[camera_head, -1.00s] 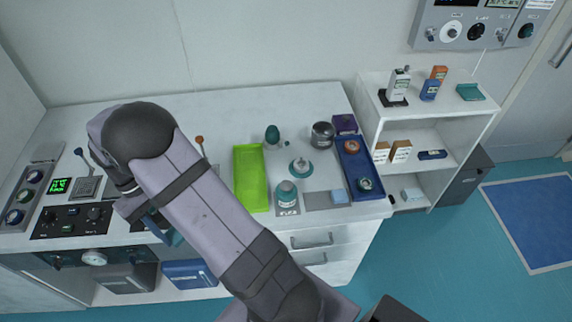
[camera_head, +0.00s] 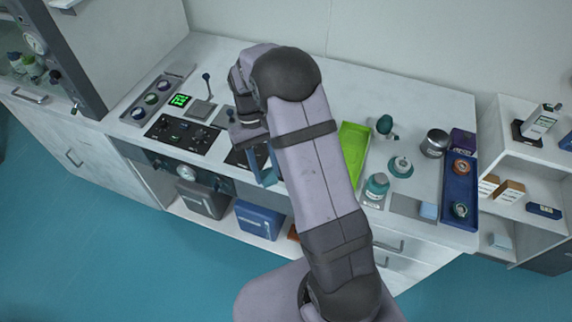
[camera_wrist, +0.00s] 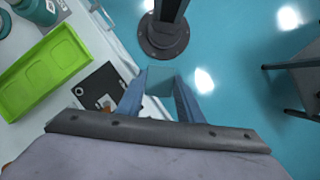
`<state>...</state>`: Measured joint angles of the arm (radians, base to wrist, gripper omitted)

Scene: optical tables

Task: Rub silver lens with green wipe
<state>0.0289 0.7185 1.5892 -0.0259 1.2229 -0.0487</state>
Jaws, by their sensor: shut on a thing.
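My gripper (camera_wrist: 160,85) is shut on a small pale teal piece (camera_wrist: 160,78) that looks like the green wipe, held between the blue fingertips. In the head view my gripper (camera_head: 264,172) is at the front edge of the table, left of the lime-green tray; my arm hides part of this area. The wrist view shows floor behind the held piece. The blue tray (camera_head: 448,205) at the right holds an orange-rimmed round piece (camera_head: 460,167) and a dark teal-rimmed round piece (camera_head: 460,210). I cannot tell which piece is the silver lens.
The lime-green tray (camera_head: 354,145) looks empty. Right of it stand a teal bottle (camera_head: 376,186), a teal round dish (camera_head: 400,167) and a silver jar (camera_head: 434,143). A light blue block (camera_head: 428,210) lies on a grey mat. A black control panel (camera_head: 182,134) is at the left.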

